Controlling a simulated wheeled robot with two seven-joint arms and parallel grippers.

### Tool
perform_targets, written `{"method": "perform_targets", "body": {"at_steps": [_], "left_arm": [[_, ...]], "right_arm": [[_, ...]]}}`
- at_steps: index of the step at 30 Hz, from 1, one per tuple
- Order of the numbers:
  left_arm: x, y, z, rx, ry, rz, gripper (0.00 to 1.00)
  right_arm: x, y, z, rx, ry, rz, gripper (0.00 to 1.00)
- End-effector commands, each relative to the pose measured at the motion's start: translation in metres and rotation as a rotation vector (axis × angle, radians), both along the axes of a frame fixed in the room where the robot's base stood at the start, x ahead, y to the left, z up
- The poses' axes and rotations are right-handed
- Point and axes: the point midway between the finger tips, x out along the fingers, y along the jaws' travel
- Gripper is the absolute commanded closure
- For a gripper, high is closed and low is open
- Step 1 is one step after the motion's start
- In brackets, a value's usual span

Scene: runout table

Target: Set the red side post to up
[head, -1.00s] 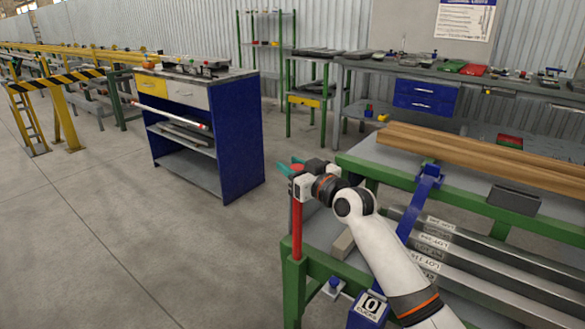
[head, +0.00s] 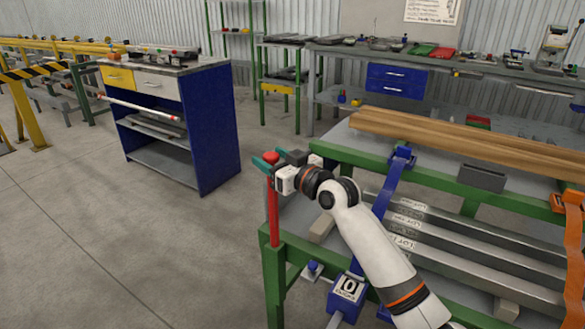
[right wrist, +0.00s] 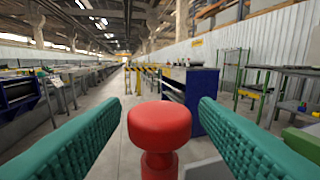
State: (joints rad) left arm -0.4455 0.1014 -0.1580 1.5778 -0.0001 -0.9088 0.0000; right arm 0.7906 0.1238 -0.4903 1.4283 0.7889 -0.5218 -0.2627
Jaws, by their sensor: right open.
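The red side post (head: 272,215) stands upright at the near left corner of the green-framed runout table (head: 300,245). Its round red knob (head: 271,157) is at the top. My right gripper (head: 267,161) is at the height of the knob, with its teal fingers around it. In the right wrist view the fingers are spread wide, and the red knob (right wrist: 159,122) sits between them with a gap on each side. The gripper is not closed on it. My left gripper is not in view.
A blue strap post (head: 392,185) and a blue box marked 10 (head: 346,295) are near my right arm. A blue cabinet (head: 205,130) stands beyond; the floor left is clear.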

Motion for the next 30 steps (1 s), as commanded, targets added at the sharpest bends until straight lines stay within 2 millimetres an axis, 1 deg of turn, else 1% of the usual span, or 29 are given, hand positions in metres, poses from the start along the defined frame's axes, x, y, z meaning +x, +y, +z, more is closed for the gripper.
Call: {"method": "perform_targets", "body": {"at_steps": [1, 9, 12, 18, 26, 28, 29, 30], "left_arm": [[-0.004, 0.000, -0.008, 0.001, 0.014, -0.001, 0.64], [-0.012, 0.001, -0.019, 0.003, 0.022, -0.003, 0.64], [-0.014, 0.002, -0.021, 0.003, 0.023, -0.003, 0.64], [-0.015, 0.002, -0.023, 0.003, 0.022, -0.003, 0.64], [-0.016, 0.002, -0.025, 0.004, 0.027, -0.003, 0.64], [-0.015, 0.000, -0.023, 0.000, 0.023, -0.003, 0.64], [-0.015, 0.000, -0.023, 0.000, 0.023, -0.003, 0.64], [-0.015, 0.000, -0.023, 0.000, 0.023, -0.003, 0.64]], "right_arm": [[-0.008, -0.008, 0.000, -0.002, 0.000, -0.002, 0.45], [-0.052, -0.043, 0.000, -0.002, 0.000, -0.002, 0.45], [-0.062, -0.052, 0.000, -0.001, 0.000, -0.002, 0.45], [-0.072, -0.059, 0.000, 0.000, 0.000, -0.001, 0.45], [-0.073, -0.059, 0.000, 0.000, 0.000, -0.001, 0.45], [-0.074, -0.059, -0.004, -0.003, 0.007, -0.001, 0.45], [-0.076, -0.059, -0.008, -0.007, 0.015, -0.002, 0.45], [-0.080, -0.059, -0.017, -0.016, 0.033, -0.004, 0.45]]}}
